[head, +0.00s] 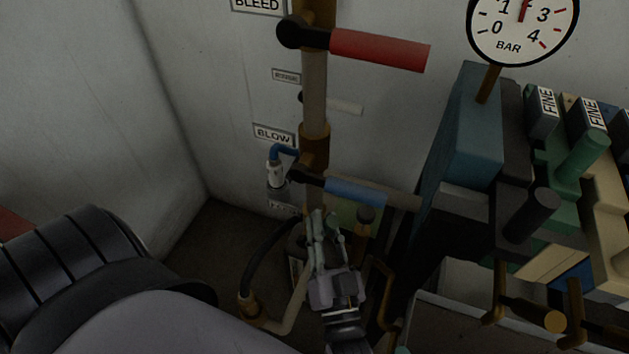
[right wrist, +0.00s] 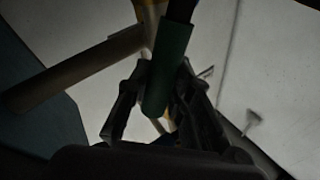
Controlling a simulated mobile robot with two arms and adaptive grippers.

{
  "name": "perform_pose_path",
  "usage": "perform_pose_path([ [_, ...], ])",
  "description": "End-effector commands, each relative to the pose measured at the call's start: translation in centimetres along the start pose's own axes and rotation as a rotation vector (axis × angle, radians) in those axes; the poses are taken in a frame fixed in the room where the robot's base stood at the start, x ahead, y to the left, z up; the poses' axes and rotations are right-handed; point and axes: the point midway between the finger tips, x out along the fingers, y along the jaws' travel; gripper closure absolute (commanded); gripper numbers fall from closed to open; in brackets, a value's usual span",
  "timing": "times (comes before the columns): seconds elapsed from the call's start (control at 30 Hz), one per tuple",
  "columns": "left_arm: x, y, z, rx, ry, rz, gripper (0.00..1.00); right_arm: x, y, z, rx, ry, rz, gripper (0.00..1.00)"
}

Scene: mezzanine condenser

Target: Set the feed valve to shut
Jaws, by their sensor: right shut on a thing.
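In the right wrist view a dark green lever handle (right wrist: 172,62) stands between the two fingers of my right gripper (right wrist: 164,78), which is shut on it. The handle meets a brass-coloured valve body (right wrist: 150,12) at the top. In the head view my right gripper (head: 325,228) is low on the vertical pipe (head: 315,95), below the blue lever, and largely covers the handle there. A label (head: 283,207) beside this spot is too dark to read, so I cannot confirm the name feed. My left gripper is out of view.
Above are a red lever (head: 380,49) by the BLEED label (head: 257,5) and a blue lever (head: 355,191) by the BLOW label (head: 273,134). A pressure gauge (head: 522,22) and a blue-grey housing (head: 466,130) stand at right. A black hose (head: 258,262) curves at lower left.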

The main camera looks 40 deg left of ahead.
Motion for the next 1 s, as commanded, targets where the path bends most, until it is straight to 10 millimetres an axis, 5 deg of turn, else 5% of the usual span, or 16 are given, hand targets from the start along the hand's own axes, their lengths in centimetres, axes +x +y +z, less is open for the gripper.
perform_pose_path([
  [0.3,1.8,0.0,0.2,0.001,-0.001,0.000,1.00,-0.8,1.3,0.2,0.113,0.077,0.000,1.00],
  [0.83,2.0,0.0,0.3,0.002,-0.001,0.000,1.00,-0.9,1.4,0.1,0.137,0.092,0.000,1.00],
  [0.87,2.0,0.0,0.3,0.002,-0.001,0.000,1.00,-0.9,1.4,0.1,0.137,0.092,0.000,0.79],
  [1.0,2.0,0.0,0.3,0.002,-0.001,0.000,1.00,-0.9,1.4,0.1,0.137,0.092,0.000,0.70],
])
